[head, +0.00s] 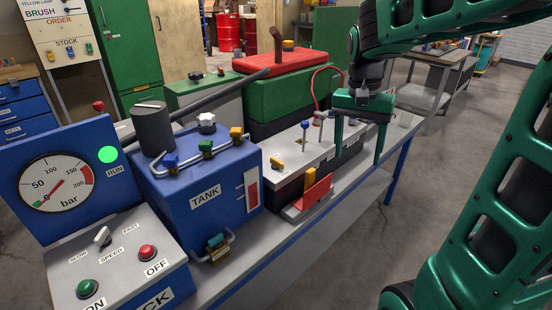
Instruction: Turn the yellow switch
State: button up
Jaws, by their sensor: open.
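A small yellow switch (277,163) sits on the left end of the light grey top of a dark-sided box. A blue knob on a stem (304,126) and other levers stand further right on the same top. My gripper (358,150) is over the right part of this box, fingers pointing down and spread wide. It is open, with nothing seen between its fingers. It is to the right of the yellow switch and well apart from it. Other yellow parts show too: a valve handle (236,133) on the tank and a yellow block (309,179) by a red plate.
The blue tank (203,192) with pipes stands left of the box. A gauge panel (54,182) and a control box with green and red buttons (148,252) are at the far left. A red-lidded green box (290,92) is behind.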

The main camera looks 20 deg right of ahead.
jog(key=w+a+m, duration=0.2)
jog(key=w+a, duration=0.5)
jog(key=w, duration=0.5)
jog(key=m+y, duration=0.1)
send_over(277, 160)
notch_tip(277, 160, down, 2)
notch_tip(277, 160, down, 11)
jog(key=shift+r, duration=0.1)
jog(key=c, duration=1.1)
